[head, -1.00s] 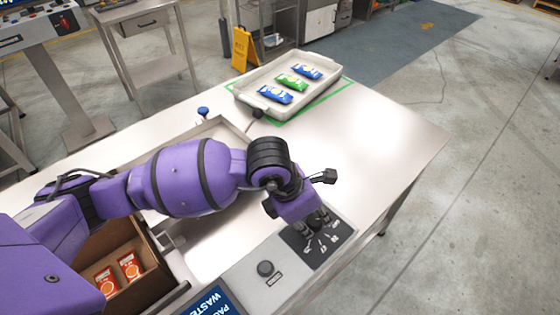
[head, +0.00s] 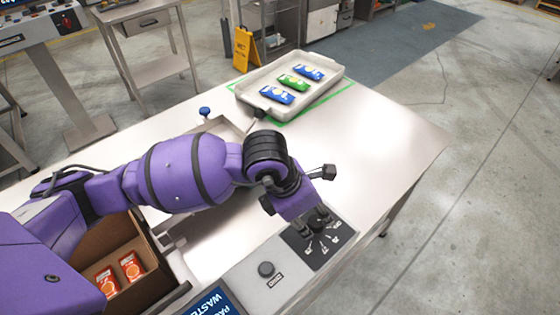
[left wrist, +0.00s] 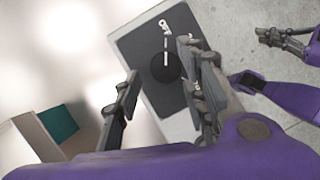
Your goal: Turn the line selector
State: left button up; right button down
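The line selector is a round dark knob with a white pointer line (left wrist: 165,68), on a dark plate with white marks (head: 338,239) at the right end of the grey control panel. My left gripper (head: 314,223) is over this plate, pointing down. In the left wrist view its two fingers (left wrist: 158,70) are apart, one on each side of the knob, and I see no clear contact. In the head view the gripper partly hides the knob. My right gripper (left wrist: 272,38) shows small at the upper right of the left wrist view, away from the panel.
A cardboard box (head: 148,280) with orange packets lies left. A pale tray (head: 335,82) with blue and green packets stands at the back. The table's right part is clear.

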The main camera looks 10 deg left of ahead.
pick_arm(q)
jog(key=v, duration=1)
jog(key=shift+r, duration=0.4)
jog(key=shift+f, duration=0.1)
